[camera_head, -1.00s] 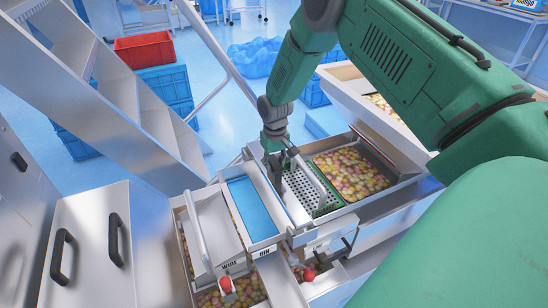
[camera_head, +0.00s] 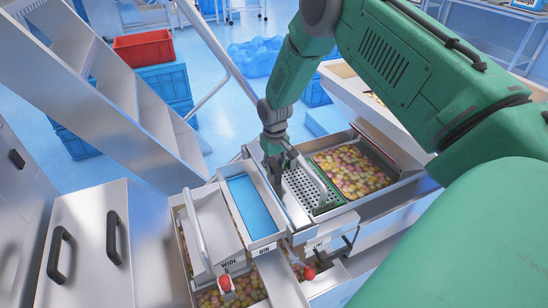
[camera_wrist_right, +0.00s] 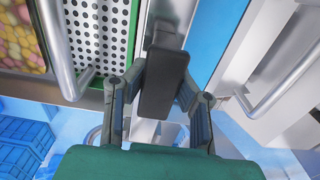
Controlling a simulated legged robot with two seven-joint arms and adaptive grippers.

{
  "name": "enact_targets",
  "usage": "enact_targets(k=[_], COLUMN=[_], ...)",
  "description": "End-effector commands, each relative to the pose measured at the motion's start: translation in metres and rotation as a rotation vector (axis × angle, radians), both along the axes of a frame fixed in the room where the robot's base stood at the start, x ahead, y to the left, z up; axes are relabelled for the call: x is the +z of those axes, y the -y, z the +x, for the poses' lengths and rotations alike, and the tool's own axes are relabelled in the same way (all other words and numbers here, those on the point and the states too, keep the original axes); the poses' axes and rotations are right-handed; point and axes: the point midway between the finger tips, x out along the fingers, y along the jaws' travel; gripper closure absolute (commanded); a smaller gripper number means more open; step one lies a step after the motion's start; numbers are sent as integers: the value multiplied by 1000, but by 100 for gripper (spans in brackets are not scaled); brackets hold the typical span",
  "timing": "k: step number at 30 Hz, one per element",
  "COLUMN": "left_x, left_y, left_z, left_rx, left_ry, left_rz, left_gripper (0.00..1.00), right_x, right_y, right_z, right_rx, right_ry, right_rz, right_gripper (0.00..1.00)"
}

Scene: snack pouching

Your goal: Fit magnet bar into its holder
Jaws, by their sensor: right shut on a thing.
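My right gripper (camera_head: 277,168) points down beside the perforated plate, over the metal strip next to the blue-topped bin. In the right wrist view its two fingers (camera_wrist_right: 158,95) close around a dark bar-shaped block (camera_wrist_right: 165,82), which looks like the magnet bar. A grey metal piece (camera_wrist_right: 168,36) shows at its far end. In the head view the bar is mostly hidden by the gripper. I cannot make out the holder clearly, nor tell whether the bar sits in it. My left gripper is not in view.
The perforated plate (camera_head: 298,188) with a curved metal handle and a tray of colourful snacks (camera_head: 352,168) lie right of the gripper. The blue bin panel (camera_head: 250,204) and a WIDE-labelled chute (camera_head: 212,232) are to the left. Red knobs (camera_head: 309,273) stand at the front.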

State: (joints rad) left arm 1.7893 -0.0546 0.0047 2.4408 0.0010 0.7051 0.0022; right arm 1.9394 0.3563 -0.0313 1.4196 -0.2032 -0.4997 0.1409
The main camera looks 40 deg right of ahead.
Motion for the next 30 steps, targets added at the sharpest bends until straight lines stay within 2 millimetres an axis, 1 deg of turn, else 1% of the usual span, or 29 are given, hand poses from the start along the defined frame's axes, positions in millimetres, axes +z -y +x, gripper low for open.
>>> enact_targets(k=[17,18,20,30], left_x=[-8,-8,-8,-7], left_y=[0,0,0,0], left_z=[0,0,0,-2], left_rx=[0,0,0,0], left_ry=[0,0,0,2], left_rz=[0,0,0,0], left_gripper=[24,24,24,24], right_x=[-11,-11,-11,-12], right_y=[0,0,0,0], right_z=[2,2,2,0], right_rx=[1,1,1,0], right_ry=[4,4,4,-2], right_rz=[0,0,0,1], right_gripper=[100,75,54,54])
